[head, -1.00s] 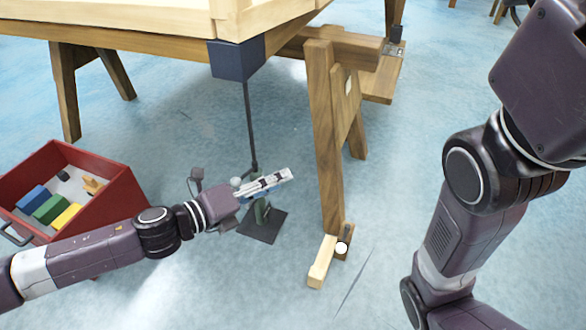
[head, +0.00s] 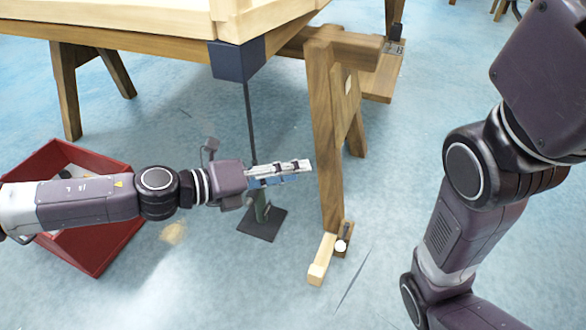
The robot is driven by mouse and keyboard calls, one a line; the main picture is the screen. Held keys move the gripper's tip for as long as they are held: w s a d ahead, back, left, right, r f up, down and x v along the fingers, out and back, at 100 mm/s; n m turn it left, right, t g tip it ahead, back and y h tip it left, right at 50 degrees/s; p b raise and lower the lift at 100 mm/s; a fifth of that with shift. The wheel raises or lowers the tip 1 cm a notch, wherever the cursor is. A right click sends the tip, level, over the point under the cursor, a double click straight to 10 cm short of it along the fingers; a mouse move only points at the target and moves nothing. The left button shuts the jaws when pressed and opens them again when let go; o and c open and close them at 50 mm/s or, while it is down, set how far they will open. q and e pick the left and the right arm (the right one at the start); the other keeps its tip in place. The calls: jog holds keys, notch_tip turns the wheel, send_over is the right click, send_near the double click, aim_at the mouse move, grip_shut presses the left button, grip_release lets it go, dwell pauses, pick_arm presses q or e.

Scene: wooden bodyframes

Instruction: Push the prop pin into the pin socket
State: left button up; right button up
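I cannot make out the prop pin or the pin socket. My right arm (head: 470,210) is at the right; its gripper is outside the view.
A wooden trestle leg (head: 325,140) stands right of the gripper, with a small white ball (head: 341,246) at its foot. A red crate (head: 105,240) is at the left, partly behind my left arm. The wooden frame (head: 130,20) is overhead. Open floor lies in front.

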pick_arm(q)
jog(key=shift+s+d+r+m+g, duration=0.2)
jog(key=shift+d+r+m+g, duration=0.1)
jog(key=shift+r, duration=0.1)
dwell(0.8)
